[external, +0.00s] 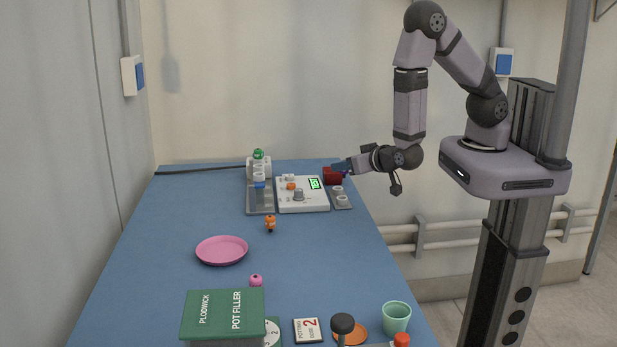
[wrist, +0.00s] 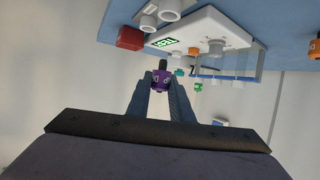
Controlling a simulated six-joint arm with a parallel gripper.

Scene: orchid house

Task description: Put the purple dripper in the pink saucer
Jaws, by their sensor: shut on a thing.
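The purple dripper (wrist: 161,78) with a dark tip is between the two fingertips of my gripper (wrist: 158,88) in the wrist view. My gripper is shut on it. In the external view my gripper (external: 343,167) is at the far right of the blue table, beside a red block; the dripper cannot be made out there. The pink saucer (external: 222,250) lies flat and empty on the left middle of the table, well apart from my gripper and nearer the camera.
A white device with a green display (external: 303,194) stands at the back, with a red block (external: 332,176) beside it. An orange dripper (external: 270,223) and a pink one (external: 256,281) stand near the saucer. A green box (external: 222,314) and a mint cup (external: 396,317) are in front. The table's right middle is clear.

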